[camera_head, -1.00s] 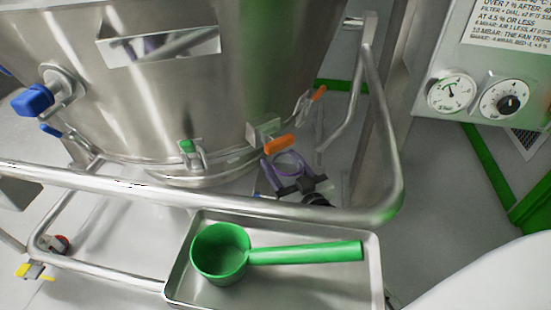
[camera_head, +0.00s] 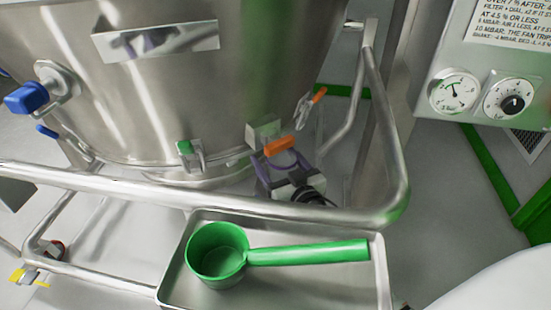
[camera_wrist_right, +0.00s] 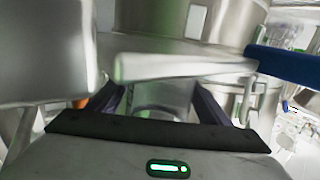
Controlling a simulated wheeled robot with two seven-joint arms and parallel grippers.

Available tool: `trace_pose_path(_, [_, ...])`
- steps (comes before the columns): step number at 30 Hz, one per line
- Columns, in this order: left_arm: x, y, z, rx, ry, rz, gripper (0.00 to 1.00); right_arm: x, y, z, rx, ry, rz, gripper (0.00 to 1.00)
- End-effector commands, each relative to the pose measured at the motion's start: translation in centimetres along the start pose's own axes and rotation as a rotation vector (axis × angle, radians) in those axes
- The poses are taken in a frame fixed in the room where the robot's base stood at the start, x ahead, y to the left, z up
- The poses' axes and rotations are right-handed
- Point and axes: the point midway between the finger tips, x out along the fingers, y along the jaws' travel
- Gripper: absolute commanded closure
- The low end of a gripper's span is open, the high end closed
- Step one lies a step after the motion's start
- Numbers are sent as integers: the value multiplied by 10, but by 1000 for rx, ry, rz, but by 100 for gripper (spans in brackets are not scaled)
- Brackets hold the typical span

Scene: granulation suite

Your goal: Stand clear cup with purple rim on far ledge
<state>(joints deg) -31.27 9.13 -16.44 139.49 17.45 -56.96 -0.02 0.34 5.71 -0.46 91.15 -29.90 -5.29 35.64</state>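My right gripper (camera_head: 281,170) is beyond the metal rail, low beside the steel vessel and close to its orange clamp handle. Its dark purplish fingers also show in the right wrist view (camera_wrist_right: 164,98), spread apart. A pale, see-through round shape (camera_wrist_right: 163,94) lies between them and looks like the clear cup. No purple rim stands out clearly from the fingers. Whether the fingers press on it, I cannot tell. My left gripper is not in view. I cannot make out for sure which surface is the far ledge.
A steel tray (camera_head: 377,285) holding a green scoop (camera_head: 217,255) is in front of the rail (camera_head: 240,208). The vessel (camera_head: 190,100) carries an orange handle (camera_head: 279,146) and a blue knob (camera_head: 30,98). A gauge panel (camera_head: 480,60) is at the right. A blue bar (camera_wrist_right: 285,62) crosses the wrist view's right.

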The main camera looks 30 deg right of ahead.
Motion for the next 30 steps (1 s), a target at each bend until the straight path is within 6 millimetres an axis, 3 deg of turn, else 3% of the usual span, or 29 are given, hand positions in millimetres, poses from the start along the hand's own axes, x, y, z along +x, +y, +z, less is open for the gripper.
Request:
trace_pose_path(8, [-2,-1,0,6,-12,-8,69,-10,0,-2,1,-4,0,28])
trace_pose_path(21, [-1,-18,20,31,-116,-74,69,-98,0,-4,2,-4,1,28])
trace_pose_path(30, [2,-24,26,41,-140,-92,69,-120,0,-3,0,0,0,28])
